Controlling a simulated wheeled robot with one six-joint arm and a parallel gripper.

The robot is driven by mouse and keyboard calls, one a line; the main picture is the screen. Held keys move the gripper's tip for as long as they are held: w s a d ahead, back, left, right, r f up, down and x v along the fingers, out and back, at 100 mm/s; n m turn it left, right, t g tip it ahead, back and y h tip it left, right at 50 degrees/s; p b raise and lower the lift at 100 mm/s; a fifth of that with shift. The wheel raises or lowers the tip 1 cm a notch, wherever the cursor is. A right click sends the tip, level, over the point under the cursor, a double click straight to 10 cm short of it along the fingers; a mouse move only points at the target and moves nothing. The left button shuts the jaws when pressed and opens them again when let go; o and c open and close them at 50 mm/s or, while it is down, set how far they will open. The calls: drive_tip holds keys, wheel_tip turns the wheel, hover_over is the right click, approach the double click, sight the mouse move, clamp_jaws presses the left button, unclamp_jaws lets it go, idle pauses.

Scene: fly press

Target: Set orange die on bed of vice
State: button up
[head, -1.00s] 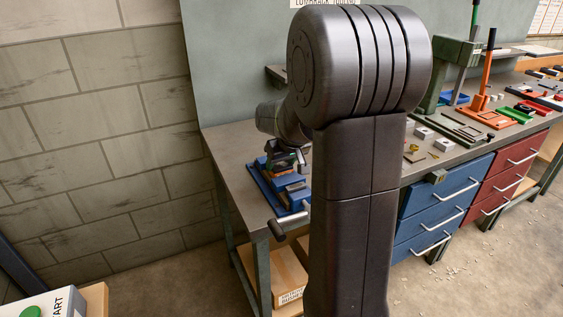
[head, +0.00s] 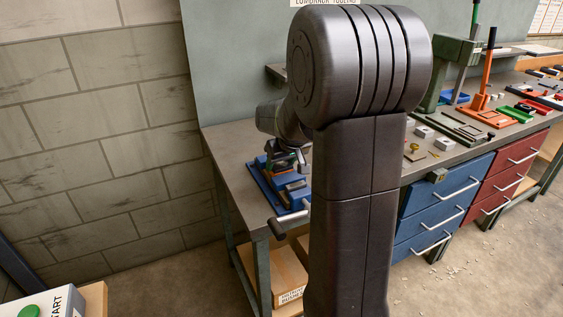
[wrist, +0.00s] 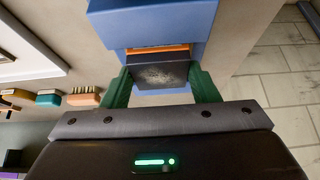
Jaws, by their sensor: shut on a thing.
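The blue vice (head: 267,185) stands at the left end of the bench, partly hidden by my arm. In the wrist view its blue body (wrist: 150,22) fills the top middle. My gripper (wrist: 160,74) has green fingers, shut on a dark-faced block with an orange strip along its far edge, which I take as the orange die (wrist: 158,50). The die is at the vice, close against the blue part in the wrist view. Whether it touches the bed is hidden. In the head view my gripper (head: 287,160) is small above the vice.
The vice's handle (head: 286,222) sticks out past the bench's front edge. Small blocks (head: 424,132), a green press (head: 452,65) and an orange-handled tool (head: 487,70) stand to the right. In the wrist view, brushes (wrist: 84,96) hang at left.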

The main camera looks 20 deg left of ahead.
drive_tip(key=o, duration=1.5)
drive_tip(key=shift+r, duration=0.1)
drive_tip(key=shift+o, duration=0.5)
drive_tip(key=v, duration=1.3)
drive_tip(key=shift+r, duration=0.35)
drive_tip(key=shift+s+d, duration=0.1)
drive_tip(key=x, duration=1.4)
drive_tip(key=shift+d, duration=0.1)
